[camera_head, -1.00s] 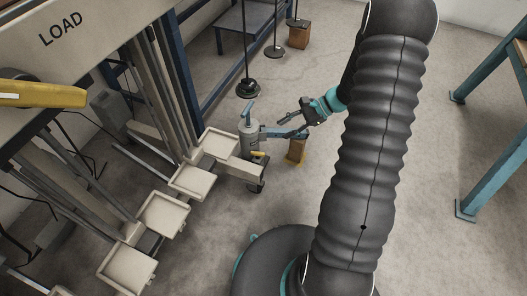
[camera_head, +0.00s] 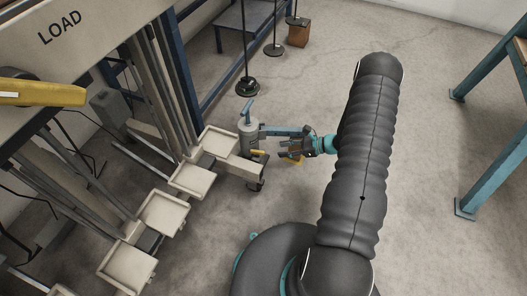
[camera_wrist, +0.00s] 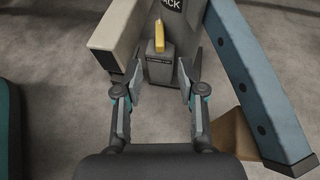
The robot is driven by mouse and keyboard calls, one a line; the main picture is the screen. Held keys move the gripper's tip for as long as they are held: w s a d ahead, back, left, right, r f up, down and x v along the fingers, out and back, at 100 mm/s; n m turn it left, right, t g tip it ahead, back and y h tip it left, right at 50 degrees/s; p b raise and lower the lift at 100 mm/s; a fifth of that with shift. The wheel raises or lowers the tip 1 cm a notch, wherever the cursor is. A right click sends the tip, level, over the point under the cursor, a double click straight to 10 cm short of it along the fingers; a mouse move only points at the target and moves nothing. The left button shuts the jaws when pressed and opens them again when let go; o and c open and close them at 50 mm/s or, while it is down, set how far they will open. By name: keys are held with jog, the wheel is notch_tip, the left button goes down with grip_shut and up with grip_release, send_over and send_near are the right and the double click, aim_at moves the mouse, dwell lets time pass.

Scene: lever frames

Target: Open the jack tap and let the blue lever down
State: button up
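The jack (camera_head: 249,136) is a grey cylinder on a beige foot beside the machine, and its label shows partly in the wrist view. The jack tap has a small yellow handle (camera_wrist: 159,36) on a grey block, and it also shows in the head view (camera_head: 258,153). The blue lever (camera_head: 285,131) sticks out to the right from the jack. In the wrist view the blue lever (camera_wrist: 254,85) slopes down along the right side. My gripper (camera_wrist: 161,82) is open and empty, its fingers either side of the tap's line, with the yellow handle beyond the fingertips.
A beige beam (camera_wrist: 122,32) lies close on the left of my gripper in the wrist view. A wooden block (camera_wrist: 233,133) stands under the blue lever. Beige trays (camera_head: 192,180) line the machine on the left.

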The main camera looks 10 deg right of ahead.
aim_at(263, 152)
jog(key=x, duration=0.9)
jog(key=shift+a+f, duration=0.1)
jog(key=shift+f, duration=0.05)
jog(key=shift+w, duration=0.1)
grip_shut()
